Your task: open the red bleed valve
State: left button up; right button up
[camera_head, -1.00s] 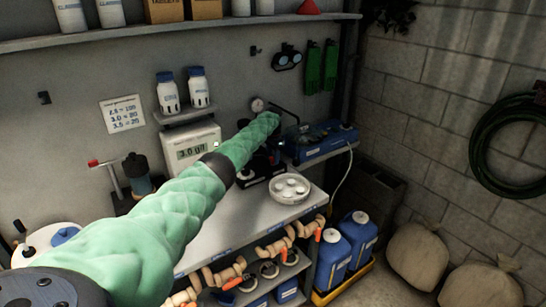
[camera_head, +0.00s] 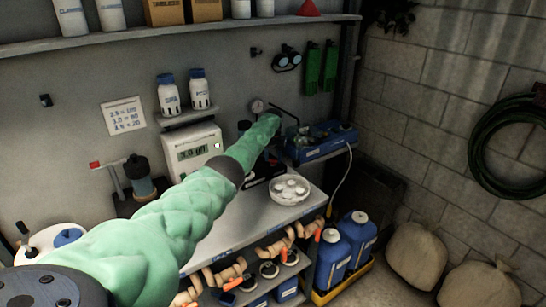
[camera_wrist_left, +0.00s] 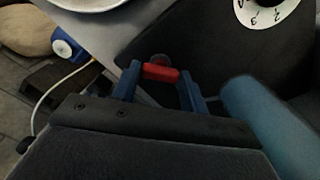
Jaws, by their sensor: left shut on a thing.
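The red bleed valve (camera_wrist_left: 160,72) shows in the left wrist view as a small red handle in front of a dark body. My left gripper (camera_wrist_left: 159,76) has its two blue fingers on either side of the handle, shut on it. In the head view my green-sleeved left arm reaches over the bench to the dark equipment beside the blue unit. There the fingers and the valve are hidden behind the arm. My right gripper is not in view.
A white dial (camera_wrist_left: 267,12) is close by on the dark body. A round white dish (camera_head: 290,190) stands on the bench beside the arm. A blue unit (camera_head: 322,141) is at the back right.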

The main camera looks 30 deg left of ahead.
pick_arm(q)
jog(key=shift+r+n, duration=0.2)
jog(key=shift+n, duration=0.7)
jog(key=n+p, duration=0.1)
jog(key=n, duration=0.2)
jog(key=shift+w+n, duration=0.1)
jog(key=shift+n, duration=1.4)
jog(key=shift+n+p, duration=0.35)
jog(key=shift+n, duration=0.65)
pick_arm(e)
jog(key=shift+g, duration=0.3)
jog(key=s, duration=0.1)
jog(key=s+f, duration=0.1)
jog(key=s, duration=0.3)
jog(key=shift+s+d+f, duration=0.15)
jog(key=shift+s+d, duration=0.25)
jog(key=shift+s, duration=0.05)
pick_arm(q)
jog(key=shift+n, duration=0.3)
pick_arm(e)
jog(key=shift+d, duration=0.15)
